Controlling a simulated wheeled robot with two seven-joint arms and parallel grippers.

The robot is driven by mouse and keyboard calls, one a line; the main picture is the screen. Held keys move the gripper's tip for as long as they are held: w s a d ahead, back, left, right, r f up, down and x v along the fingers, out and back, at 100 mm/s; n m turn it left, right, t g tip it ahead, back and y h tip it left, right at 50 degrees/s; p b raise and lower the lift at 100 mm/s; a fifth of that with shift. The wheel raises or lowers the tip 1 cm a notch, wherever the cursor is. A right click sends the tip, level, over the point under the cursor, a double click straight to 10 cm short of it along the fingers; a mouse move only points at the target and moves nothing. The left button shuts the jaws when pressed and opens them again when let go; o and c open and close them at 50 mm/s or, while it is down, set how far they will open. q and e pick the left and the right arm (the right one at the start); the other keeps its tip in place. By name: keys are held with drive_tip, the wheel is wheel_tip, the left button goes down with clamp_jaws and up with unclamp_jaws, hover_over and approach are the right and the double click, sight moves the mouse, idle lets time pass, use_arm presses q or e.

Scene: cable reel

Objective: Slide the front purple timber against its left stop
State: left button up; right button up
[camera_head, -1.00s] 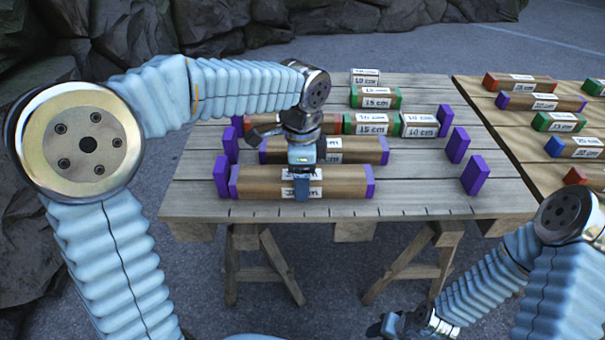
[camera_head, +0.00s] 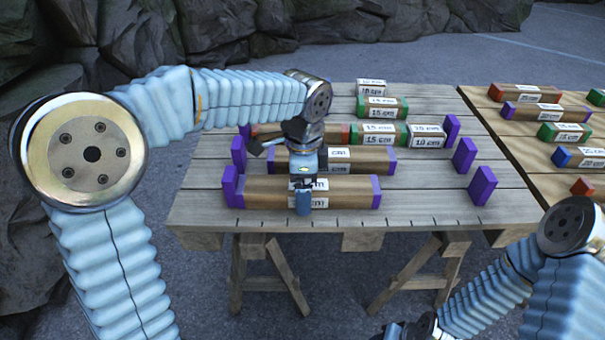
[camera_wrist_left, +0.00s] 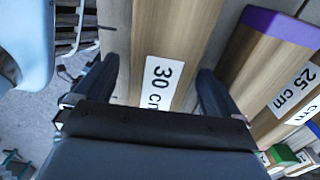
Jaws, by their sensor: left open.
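The front purple timber (camera_head: 345,191) is a brown beam with purple ends and a white label, lying nearest me on the table. Its left end is right beside the purple left stop (camera_head: 229,187); I cannot tell whether they touch. My left gripper (camera_head: 304,200) is open over the timber's middle. In the left wrist view its fingers (camera_wrist_left: 152,90) stand on both sides of the timber (camera_wrist_left: 170,40), with the "30 cm" label between them. The right stop (camera_head: 482,186) stands well clear of the timber's right end. My right gripper (camera_head: 408,330) is at the bottom edge, partly cut off.
A 25 cm purple timber (camera_head: 360,160) lies just behind, close to the left gripper's far finger. Red and green timbers (camera_head: 372,133) lie farther back between other purple stops. A second table (camera_head: 510,135) with several timbers stands at right.

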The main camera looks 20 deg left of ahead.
use_arm(q)
wheel_tip(320, 180, up, 14)
drive_tip(key=p, duration=0.2)
drive_tip(key=shift+f, duration=0.2)
